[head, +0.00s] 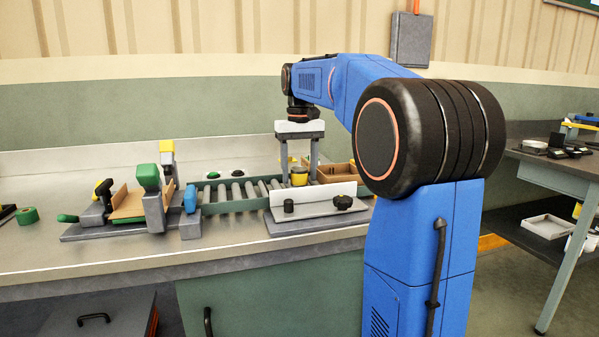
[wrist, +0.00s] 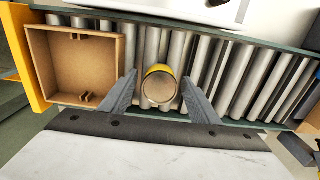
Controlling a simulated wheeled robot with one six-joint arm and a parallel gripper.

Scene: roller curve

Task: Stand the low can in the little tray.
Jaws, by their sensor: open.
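The low can (head: 299,176) is yellow with a dark band and stands on the roller conveyor. In the wrist view the can (wrist: 159,87) shows its round tan top between the fingers. My gripper (head: 301,170) is open and points down, with one finger on each side of the can. In the wrist view the gripper (wrist: 160,92) has a visible gap between each finger and the can. The little tray (wrist: 75,67) is a brown, square, open box at the left end of the rollers in the wrist view, and it looks empty. In the head view the tray (head: 338,173) is partly hidden.
The roller conveyor (head: 232,197) runs along the bench between green rails. A yellow stop (wrist: 27,55) stands beside the tray. A grey fixture with a white plate and black knobs (head: 315,207) stands in front of the rollers. A clamp station with a green block (head: 148,176) stands at left.

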